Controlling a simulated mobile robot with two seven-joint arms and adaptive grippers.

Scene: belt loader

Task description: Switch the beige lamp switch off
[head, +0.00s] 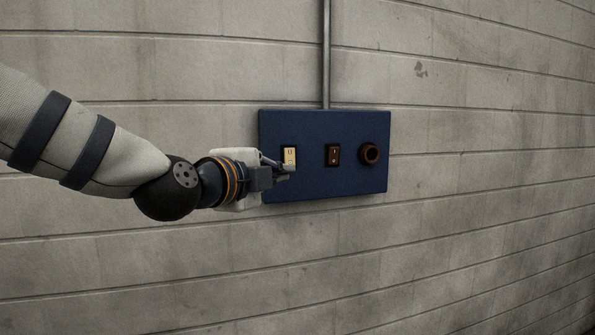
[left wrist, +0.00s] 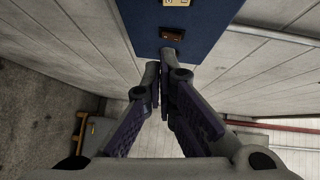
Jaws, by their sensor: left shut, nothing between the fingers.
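In the left wrist view the shut fingers (left wrist: 160,82) point at the panel. My right gripper is not in view.
A grey conduit (head: 326,55) runs up from the panel. The block wall around it is clear. A yellow-orange object (left wrist: 80,130) stands far off.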

